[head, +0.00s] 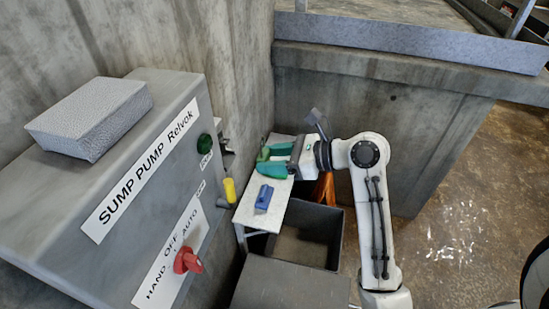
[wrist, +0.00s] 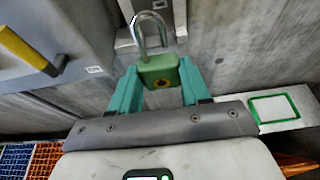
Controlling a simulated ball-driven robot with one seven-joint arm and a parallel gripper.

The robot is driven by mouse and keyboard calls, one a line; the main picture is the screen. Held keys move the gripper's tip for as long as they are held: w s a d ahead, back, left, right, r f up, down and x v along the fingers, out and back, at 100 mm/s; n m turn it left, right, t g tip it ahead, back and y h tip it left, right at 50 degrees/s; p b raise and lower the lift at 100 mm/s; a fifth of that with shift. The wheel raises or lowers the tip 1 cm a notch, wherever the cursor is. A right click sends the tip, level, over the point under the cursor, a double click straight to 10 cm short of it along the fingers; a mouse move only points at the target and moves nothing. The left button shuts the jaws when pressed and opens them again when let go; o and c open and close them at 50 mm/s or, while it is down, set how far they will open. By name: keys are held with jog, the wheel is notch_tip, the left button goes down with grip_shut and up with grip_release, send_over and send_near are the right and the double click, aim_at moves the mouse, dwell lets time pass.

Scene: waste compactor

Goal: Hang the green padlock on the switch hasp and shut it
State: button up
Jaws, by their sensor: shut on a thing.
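The green padlock (wrist: 158,72) is between the teal fingers of my gripper (wrist: 160,88) in the wrist view. Its silver shackle points away from my gripper; I cannot tell whether the shackle is open. In the head view, my gripper (head: 277,160) is above the white shelf, and the padlock is a small green shape (head: 263,154) by the fingers. A red rotary switch (head: 187,261) is on the front of the grey control box. A yellow-handled lever (head: 229,190) sticks out beyond that box, left of my gripper; it also shows in the wrist view (wrist: 25,48). I cannot clearly make out the hasp.
A blue object (head: 264,198) lies on the narrow white shelf (head: 275,214). A dark open bin (head: 341,240) stands beside it. The grey control box (head: 60,207) fills the left, with a grey block (head: 92,117) on top. Concrete walls close off the back.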

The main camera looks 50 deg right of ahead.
aim_at(234, 152)
jog(key=shift+w+a, duration=0.35)
jog(key=shift+w, duration=0.45)
jog(key=shift+w+a, duration=0.3)
jog(key=shift+w, duration=0.55)
jog(key=shift+w+a, duration=0.35)
jog(key=shift+w, duration=0.45)
jog(key=shift+w+a, duration=0.25)
jog(key=shift+w, duration=0.4)
jog(key=shift+w+a, duration=0.3)
jog(key=shift+w, duration=0.3)
jog(key=shift+w+a, duration=0.25)
jog(key=shift+w, duration=0.4)
dwell(0.5)
jog(key=shift+f, duration=0.15)
dwell(0.5)
jog(key=o, duration=1)
jog(key=shift+c, duration=0.3)
jog(key=shift+s, duration=0.1)
jog(key=shift+v, duration=3.4)
